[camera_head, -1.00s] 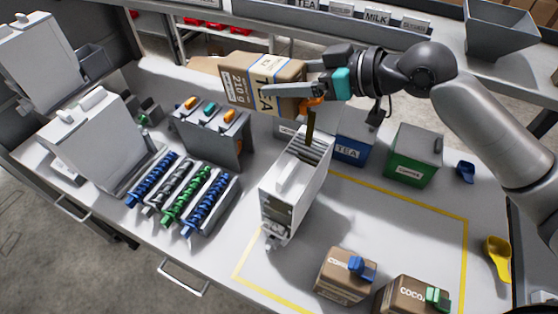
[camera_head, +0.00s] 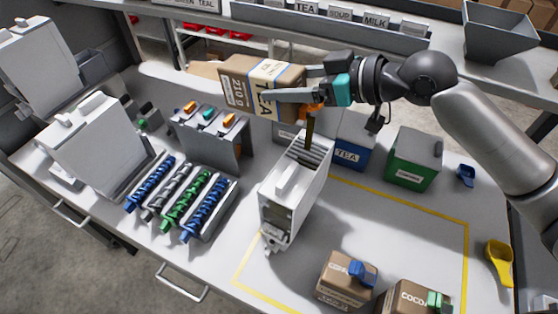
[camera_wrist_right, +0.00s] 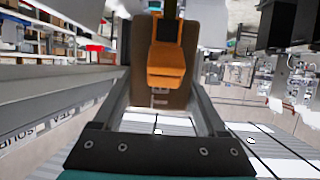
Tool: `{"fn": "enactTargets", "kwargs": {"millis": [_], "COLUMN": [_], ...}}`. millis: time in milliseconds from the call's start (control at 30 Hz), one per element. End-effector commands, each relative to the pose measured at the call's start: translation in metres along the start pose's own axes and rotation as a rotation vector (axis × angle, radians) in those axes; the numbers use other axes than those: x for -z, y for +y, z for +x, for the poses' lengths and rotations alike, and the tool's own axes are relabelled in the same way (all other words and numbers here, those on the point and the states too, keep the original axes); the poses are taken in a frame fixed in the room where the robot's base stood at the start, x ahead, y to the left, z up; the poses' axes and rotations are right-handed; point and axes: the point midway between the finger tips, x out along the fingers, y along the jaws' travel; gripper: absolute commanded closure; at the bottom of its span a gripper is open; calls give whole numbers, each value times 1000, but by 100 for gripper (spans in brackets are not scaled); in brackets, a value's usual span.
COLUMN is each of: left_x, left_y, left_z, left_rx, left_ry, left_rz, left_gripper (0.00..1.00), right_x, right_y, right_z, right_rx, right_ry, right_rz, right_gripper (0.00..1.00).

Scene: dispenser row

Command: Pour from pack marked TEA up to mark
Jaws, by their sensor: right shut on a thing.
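A brown TEA pack (camera_head: 248,88) with a blue stripe lies tilted in the air, its orange spout (camera_head: 312,106) end lower. My right gripper (camera_head: 288,84) is shut on it. A dark stream (camera_head: 310,126) runs from the spout into the slotted top of the white dispenser (camera_head: 284,190). The level and mark inside cannot be made out. In the right wrist view the pack (camera_wrist_right: 206,45) sits between my fingers, with its orange spout (camera_wrist_right: 166,62) and a dark strip above it. My left gripper is not in view.
A blue TEA box (camera_head: 348,154) and a green box (camera_head: 413,158) stand behind the dispenser. Two brown packs (camera_head: 340,287) (camera_head: 408,300) stand in front right. Colored augers (camera_head: 185,200) and a grey rack (camera_head: 212,145) are at left. The yellow-outlined area is partly clear (camera_head: 400,225).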

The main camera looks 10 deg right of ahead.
Motion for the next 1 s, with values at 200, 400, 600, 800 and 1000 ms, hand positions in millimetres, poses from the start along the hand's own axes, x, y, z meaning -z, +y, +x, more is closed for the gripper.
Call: {"fn": "enactTargets", "kwargs": {"millis": [200,400,600,800,1000], "left_x": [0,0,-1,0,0], "left_y": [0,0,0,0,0], "left_z": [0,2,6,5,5], "left_rx": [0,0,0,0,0], "left_ry": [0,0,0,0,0], "left_rz": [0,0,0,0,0], "left_gripper": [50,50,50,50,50], "right_x": [1,0,-1,0,0], "right_y": [0,0,0,0,0], "right_z": [0,0,-1,-1,-1], "right_rx": [0,0,-1,-1,-1], "right_ry": [3,12,30,30,29], "right_rz": [-1,0,-1,-1,-1], "right_gripper": [100,100,100,100,100]}}
